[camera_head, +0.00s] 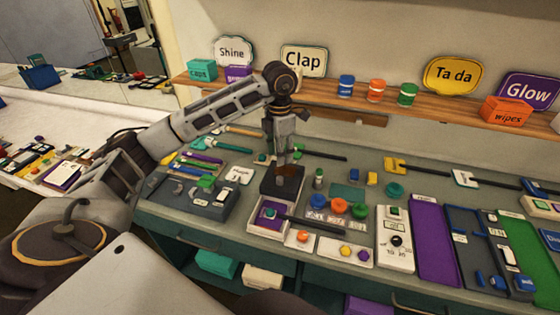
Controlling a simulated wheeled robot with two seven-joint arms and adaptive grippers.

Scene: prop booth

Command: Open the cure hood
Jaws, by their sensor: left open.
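What looks like the cure hood is a small pale box (253,225) near the front edge of the bench. Its dark lid (271,184) stands raised at the back. A purple piece with a green top (268,214) shows inside the box. My left gripper (283,166) points down right at the lid's upper edge, its fingers open. I cannot tell whether the fingers touch the lid. My right gripper is out of view.
A dark bar (318,226) lies just right of the box. A grey tray (180,207) is left. Colored pots (361,210) and a white control box (393,255) are right. A shelf (330,102) runs behind.

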